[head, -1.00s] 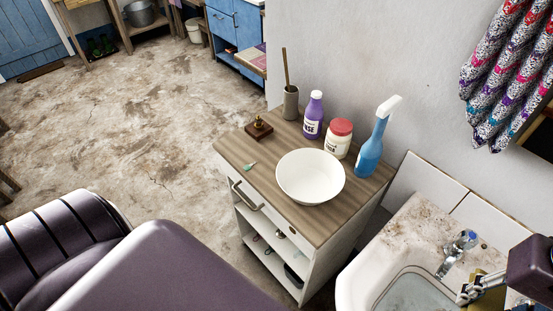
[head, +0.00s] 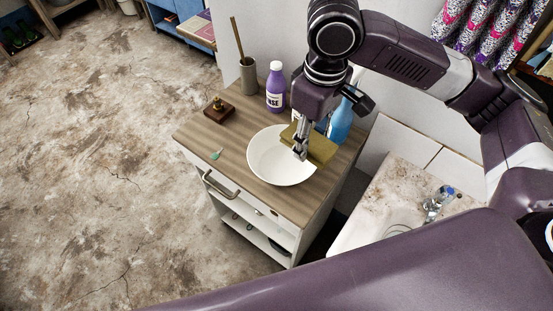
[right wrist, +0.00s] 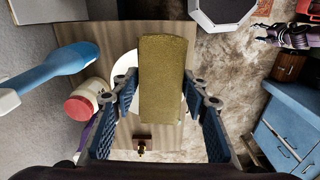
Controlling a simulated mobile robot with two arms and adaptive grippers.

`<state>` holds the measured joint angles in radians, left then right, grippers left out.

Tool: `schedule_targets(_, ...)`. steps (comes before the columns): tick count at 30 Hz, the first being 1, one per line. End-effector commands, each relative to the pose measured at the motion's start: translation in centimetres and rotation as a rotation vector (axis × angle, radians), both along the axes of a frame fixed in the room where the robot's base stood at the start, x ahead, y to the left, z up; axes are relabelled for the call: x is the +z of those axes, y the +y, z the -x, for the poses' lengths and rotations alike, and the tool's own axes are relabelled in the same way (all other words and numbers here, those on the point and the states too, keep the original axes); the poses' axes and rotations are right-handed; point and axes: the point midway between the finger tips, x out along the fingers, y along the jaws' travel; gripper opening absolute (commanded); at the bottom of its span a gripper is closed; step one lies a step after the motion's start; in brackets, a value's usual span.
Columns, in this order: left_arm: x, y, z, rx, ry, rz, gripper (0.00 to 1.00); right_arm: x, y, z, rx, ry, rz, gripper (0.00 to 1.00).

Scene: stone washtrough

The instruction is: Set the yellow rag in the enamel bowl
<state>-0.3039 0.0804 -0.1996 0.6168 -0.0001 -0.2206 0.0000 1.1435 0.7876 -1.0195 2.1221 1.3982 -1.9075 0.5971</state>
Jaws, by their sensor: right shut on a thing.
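My right gripper (head: 301,150) is shut on the yellow rag (head: 323,149), a mustard-coloured folded slab. The rag overlaps the upper right part of the white enamel bowl (head: 268,161) in the head view and seems held above it; whether it touches the rim I cannot tell. In the right wrist view the rag (right wrist: 162,78) lies between the two fingers (right wrist: 166,104), with the bowl's white rim (right wrist: 121,66) showing behind it. The bowl stands on the wooden cabinet top (head: 212,133) and looks empty where visible. My left gripper is out of view.
Behind the bowl stand a purple bottle (head: 275,90) and a blue spray bottle (head: 340,122). The red-lidded jar (right wrist: 83,107) shows in the right wrist view. A grey cup with a stick (head: 248,76), a dark stamp-like block (head: 221,112) and a small teal item (head: 216,155) stand left. The washtrough (head: 385,205) is right.

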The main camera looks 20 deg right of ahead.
Motion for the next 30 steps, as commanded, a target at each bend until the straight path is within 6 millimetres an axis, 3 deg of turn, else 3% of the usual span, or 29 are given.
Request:
schedule_targets(9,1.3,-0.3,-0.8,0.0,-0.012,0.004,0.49,1.3,1.1,-4.0,0.561,-0.009,0.014,0.12)
schedule_targets(21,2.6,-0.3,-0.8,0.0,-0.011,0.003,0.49,2.2,2.4,-7.7,1.251,0.004,0.025,0.12)
schedule_targets(30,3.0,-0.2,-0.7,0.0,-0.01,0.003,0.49,2.1,2.8,-8.8,1.523,0.018,0.021,0.12)
